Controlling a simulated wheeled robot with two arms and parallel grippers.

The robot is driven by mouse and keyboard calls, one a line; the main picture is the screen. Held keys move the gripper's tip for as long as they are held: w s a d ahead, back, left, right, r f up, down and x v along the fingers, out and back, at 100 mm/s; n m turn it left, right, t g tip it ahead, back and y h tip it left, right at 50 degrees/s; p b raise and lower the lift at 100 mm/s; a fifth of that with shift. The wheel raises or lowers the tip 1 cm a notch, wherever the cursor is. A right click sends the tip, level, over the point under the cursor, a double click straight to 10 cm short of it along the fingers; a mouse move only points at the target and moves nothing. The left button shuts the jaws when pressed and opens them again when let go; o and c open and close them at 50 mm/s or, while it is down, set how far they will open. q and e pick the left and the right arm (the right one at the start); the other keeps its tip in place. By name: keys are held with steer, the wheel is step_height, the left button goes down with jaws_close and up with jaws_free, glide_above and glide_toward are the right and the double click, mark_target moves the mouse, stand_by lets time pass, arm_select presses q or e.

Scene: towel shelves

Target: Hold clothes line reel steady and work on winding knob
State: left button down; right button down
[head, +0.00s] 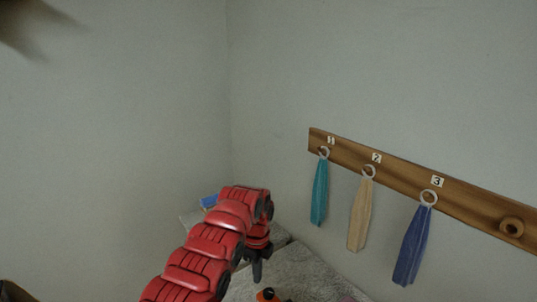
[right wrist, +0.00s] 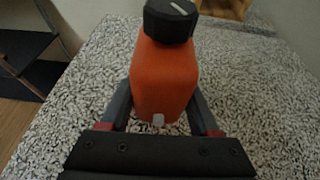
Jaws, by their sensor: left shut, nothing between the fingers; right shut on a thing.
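The clothes line reel (right wrist: 165,78) is an orange box-like body with a black winding knob (right wrist: 170,20) on top that carries a white mark. A small white tab shows low on its near side. My right gripper (right wrist: 163,98) is shut on the reel, one finger on each side. In the head view only the top of the reel (head: 267,295) shows at the bottom edge. My left gripper (head: 257,270) is shut and empty, pointing down just above and left of the reel. Its red arm comes in from below.
A speckled grey counter (right wrist: 75,110) lies under the reel. A blue object (head: 208,201) sits at the counter's far left, partly behind my left arm. A wooden rail (head: 395,180) on the wall holds teal, beige and blue towels on rings, with a round wooden knob at right.

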mark_target(263, 296)
arm_select(q)
step_height(263, 296, down, 5)
steer(key=shift+f, duration=0.1)
steer(key=shift+s+d, duration=0.15)
steer(key=shift+d, duration=0.5)
stand_by(0.8)
steer(key=shift+a, duration=0.3)
steer(key=shift+a+r, duration=0.15)
steer(key=shift+r, duration=0.2)
step_height(263, 296, up, 6)
steer(key=shift+a+f, duration=0.1)
steer(key=shift+f, duration=0.15)
